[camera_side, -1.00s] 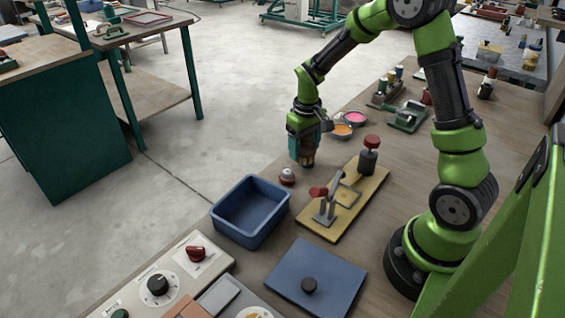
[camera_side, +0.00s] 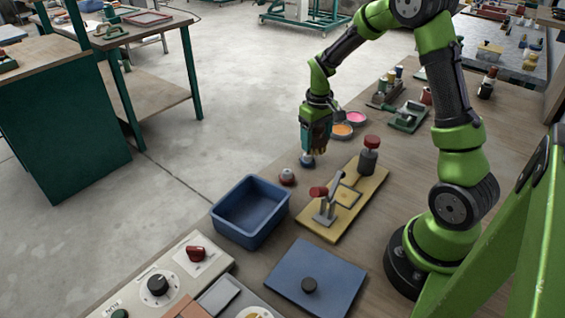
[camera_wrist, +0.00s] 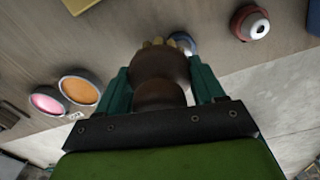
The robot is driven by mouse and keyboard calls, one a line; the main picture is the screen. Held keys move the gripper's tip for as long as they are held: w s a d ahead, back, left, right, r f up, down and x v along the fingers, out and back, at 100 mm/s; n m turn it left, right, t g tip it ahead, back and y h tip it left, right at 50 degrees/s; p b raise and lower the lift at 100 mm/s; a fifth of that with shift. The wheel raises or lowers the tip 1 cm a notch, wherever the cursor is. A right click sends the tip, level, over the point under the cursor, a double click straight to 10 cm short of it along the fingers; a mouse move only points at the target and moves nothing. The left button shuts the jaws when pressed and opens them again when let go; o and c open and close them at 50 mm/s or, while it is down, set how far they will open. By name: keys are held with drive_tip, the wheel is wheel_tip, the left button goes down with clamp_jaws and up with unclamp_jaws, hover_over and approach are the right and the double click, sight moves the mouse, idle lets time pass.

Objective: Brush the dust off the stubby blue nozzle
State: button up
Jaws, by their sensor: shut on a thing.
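My gripper (camera_side: 315,138) is shut on a brush with a rounded brown handle (camera_wrist: 160,72), which sits between the two teal fingers in the wrist view. Its tan bristle tips (camera_wrist: 158,43) show past the handle. The stubby blue nozzle (camera_side: 307,161) stands on the table just below my gripper in the side view. In the wrist view the blue nozzle (camera_wrist: 183,42) is partly hidden behind the brush, right beside the bristles. I cannot tell whether the bristles touch it, and dust on it is too small to make out.
A red nozzle with a pale top (camera_side: 287,177) stands close by. A blue bin (camera_side: 250,232) and a yellow board with a red-knobbed lever clamp (camera_side: 322,192) are nearer the camera. Orange (camera_side: 342,130) and pink (camera_side: 355,118) dishes lie behind my gripper.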

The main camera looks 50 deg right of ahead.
drive_tip(key=shift+w+a+r, duration=0.1)
drive_tip(key=shift+w+r, duration=0.05)
drive_tip(key=shift+r, duration=1.15)
drive_tip(key=shift+w+a+r, duration=0.1)
drive_tip(key=shift+r, duration=1.2)
drive_tip(key=shift+r, duration=1.5)
